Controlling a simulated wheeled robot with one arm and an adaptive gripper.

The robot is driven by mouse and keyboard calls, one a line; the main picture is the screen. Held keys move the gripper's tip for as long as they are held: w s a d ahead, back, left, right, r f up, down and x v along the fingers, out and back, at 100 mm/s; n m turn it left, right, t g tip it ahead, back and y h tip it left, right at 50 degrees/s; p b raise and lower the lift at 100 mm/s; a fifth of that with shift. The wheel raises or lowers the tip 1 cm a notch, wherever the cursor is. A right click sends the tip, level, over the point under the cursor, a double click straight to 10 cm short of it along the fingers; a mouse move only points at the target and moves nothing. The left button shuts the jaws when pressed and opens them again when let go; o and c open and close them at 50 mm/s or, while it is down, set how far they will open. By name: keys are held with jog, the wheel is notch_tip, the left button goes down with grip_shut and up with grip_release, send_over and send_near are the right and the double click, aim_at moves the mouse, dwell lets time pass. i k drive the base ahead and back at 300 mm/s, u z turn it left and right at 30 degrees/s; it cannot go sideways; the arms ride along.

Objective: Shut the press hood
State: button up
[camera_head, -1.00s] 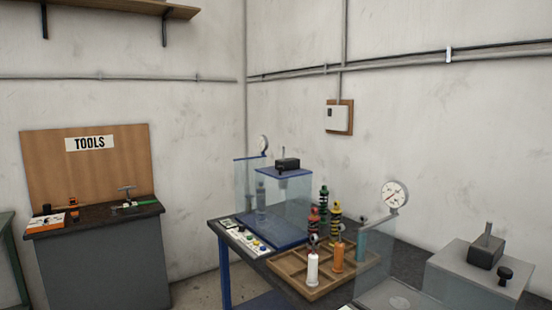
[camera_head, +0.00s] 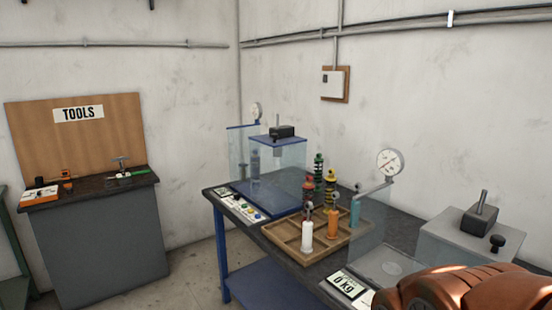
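Two presses stand on the dark workbench (camera_head: 270,240). The blue press (camera_head: 275,195) is at the back left, with clear panels, a black block on its blue top and a round gauge. The grey press (camera_head: 465,240) is at the right, with a clear panel (camera_head: 367,220) upright at its left side and a larger gauge (camera_head: 390,163). I cannot tell which clear parts form the hood, or whether it is open. A rust-orange part, apparently of my arm, covers the lower right corner. My gripper's fingers are not in view.
A wooden tray (camera_head: 287,238) with several coloured spring units stands between the presses. A display reading 0 kg (camera_head: 346,283) is at the bench's front edge. A tool bench (camera_head: 95,235) stands at the left, with clear floor between the benches.

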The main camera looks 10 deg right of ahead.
aim_at(285, 136)
jog(key=u, duration=0.6)
jog(key=i, duration=0.7)
jog(key=u, duration=0.65)
jog(key=i, duration=0.8)
jog(key=z, duration=0.25)
